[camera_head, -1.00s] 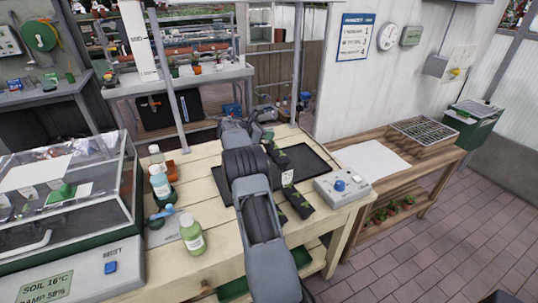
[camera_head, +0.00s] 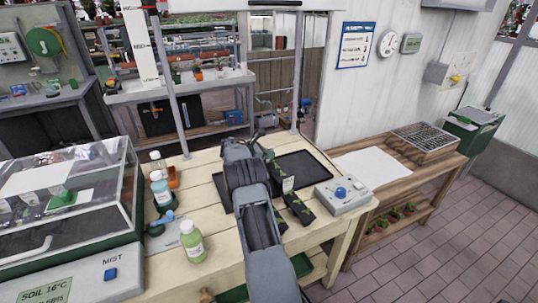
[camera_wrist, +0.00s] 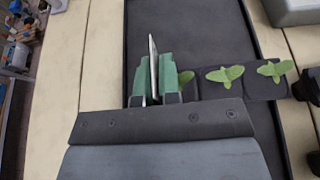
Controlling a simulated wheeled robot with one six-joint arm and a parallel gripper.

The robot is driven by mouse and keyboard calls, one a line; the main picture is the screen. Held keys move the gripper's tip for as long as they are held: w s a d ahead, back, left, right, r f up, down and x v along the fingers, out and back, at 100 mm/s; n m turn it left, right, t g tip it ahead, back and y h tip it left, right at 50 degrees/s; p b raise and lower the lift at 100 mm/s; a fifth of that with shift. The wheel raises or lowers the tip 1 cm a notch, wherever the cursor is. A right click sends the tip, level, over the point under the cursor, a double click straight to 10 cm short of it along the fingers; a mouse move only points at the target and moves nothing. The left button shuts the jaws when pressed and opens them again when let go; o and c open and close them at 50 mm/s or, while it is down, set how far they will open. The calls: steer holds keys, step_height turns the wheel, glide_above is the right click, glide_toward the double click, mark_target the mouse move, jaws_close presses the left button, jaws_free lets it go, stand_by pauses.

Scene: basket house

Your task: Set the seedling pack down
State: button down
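The seedling pack is a dark strip of cells with green seedlings (camera_head: 297,207), and it also shows in the wrist view (camera_wrist: 222,84). A thin pale tag (camera_wrist: 153,68) stands up between the green-padded fingers of my gripper (camera_wrist: 153,85). My gripper appears shut on the tag at the pack's left end in the wrist view. The pack stretches right from the fingers, over the black tray (camera_wrist: 205,30) and across its edge. I cannot tell whether it rests on the tray or hangs just above. In the head view my arm hides most of the gripper (camera_head: 264,148).
The black tray (camera_head: 312,168) lies on the pale wooden bench. A grey control box with a blue knob (camera_head: 343,196) stands close to the pack's right. Bottles (camera_head: 191,241) and a clear-lidded propagator (camera_head: 60,205) are at left. A wooden side bench (camera_head: 415,172) stands at right.

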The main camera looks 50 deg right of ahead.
steer(key=c, duration=1.3)
jaws_free()
steer(key=shift+c, duration=0.2)
steer(key=a+r+m+t+y, duration=0.1)
steer(key=a+r, duration=0.2)
steer(key=a, duration=0.3)
steer(key=w+a+r+m+t+y, duration=0.1)
steer(key=a+r, duration=0.2)
steer(key=a, duration=0.4)
steer(key=a+r+m+y, duration=0.1)
steer(key=a+r, duration=0.2)
steer(key=a, duration=0.3)
steer(key=s+a+f+m+t+y, duration=0.2)
steer(key=s+a+m+t+y, duration=0.4)
steer(key=s+a, duration=1.6)
steer(key=a+m+y, duration=0.3)
steer(key=a+m, duration=0.1)
steer(key=shift+s+a+m+y+b, duration=0.25)
steer(key=shift+s+m+y+b, duration=0.05)
steer(key=shift+s, duration=0.05)
